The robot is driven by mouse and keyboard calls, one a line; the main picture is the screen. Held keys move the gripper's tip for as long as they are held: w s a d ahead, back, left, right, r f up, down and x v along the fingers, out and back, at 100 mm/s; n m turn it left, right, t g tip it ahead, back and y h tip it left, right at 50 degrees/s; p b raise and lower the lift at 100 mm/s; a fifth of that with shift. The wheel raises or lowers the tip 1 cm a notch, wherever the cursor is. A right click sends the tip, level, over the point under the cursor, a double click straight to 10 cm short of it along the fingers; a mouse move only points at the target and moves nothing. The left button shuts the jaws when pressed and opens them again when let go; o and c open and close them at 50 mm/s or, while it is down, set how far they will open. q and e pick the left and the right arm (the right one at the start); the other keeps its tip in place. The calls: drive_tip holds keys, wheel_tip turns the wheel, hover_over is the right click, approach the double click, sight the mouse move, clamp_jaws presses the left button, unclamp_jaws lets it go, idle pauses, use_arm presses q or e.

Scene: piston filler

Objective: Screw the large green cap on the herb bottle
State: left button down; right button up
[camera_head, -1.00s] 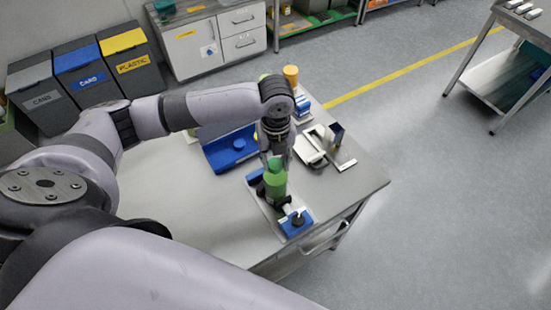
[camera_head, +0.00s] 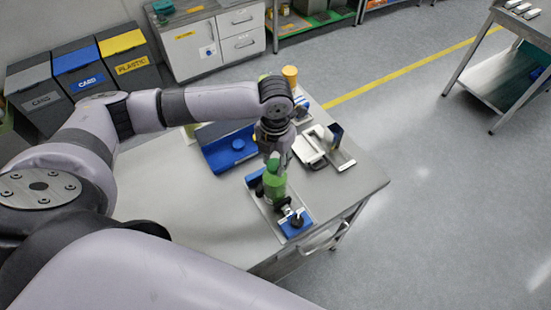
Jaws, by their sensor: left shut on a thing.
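The green herb bottle (camera_head: 275,187) stands upright in a holder on a metal plate near the front right of the steel table. The large green cap (camera_head: 272,164) is at the top of the bottle. My left gripper (camera_head: 274,160) points down over the bottle from above and is shut on the cap; its fingers are small and partly hidden. I cannot tell whether the cap is seated on the neck. My right gripper is not in view.
The holder has a blue block (camera_head: 296,222) with a black knob at its front end. A blue tray (camera_head: 222,160) with a round blue piece lies behind left. A white device (camera_head: 310,150) and a yellow-topped item (camera_head: 290,74) are behind. The table's left part is clear.

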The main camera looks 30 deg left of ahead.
use_arm(q)
drive_tip(key=c, duration=1.1)
unclamp_jaws()
drive_tip(key=shift+s, duration=0.2)
drive_tip(key=shift+o, duration=0.2)
drive_tip(key=shift+w, duration=0.1)
drive_tip(key=shift+r, duration=0.1)
drive_tip(key=shift+r, duration=3.45)
